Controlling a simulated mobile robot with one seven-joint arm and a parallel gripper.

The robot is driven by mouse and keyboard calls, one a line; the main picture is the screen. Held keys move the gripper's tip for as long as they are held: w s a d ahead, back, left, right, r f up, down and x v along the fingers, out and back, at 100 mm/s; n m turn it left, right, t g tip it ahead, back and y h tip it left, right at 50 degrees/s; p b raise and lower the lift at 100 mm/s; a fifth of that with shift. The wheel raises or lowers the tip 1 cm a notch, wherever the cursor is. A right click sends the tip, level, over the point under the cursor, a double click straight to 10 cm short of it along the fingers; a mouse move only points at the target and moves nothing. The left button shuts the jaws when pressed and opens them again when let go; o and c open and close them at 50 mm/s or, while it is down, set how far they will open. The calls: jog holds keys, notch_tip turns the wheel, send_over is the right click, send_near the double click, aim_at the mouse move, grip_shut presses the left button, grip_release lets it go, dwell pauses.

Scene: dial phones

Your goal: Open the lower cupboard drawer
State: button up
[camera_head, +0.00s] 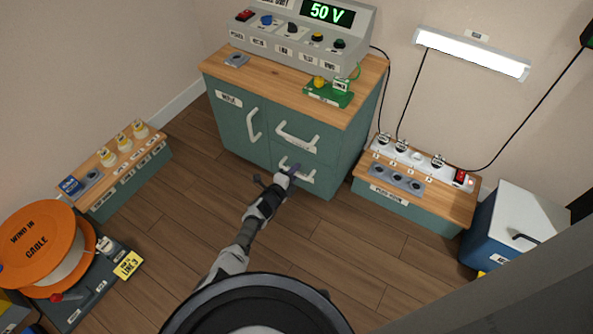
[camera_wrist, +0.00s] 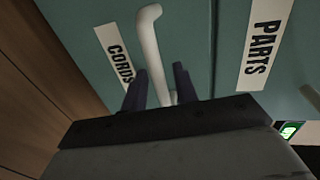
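The teal cupboard (camera_head: 230,128) with a wooden top stands ahead. It has a door on the left and two drawers on the right. The lower drawer's white handle (camera_head: 308,179) is at my gripper (camera_head: 288,172); the drawer looks shut. In the wrist view the white handle (camera_wrist: 149,42) passes between the two dark fingers of my gripper (camera_wrist: 160,82). The fingers stand apart with small gaps beside the handle. A CORDS label (camera_wrist: 119,61) and a PARTS label (camera_wrist: 264,42) show on the teal fronts. The handle's near end is hidden behind my gripper.
The upper drawer handle (camera_head: 297,138) is just above, and the door handle (camera_head: 253,124) is to the left. A low bench (camera_head: 415,200) stands close on the right, another (camera_head: 130,170) on the left. The wooden floor (camera_head: 190,200) before the cupboard is clear.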

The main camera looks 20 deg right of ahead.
grip_shut()
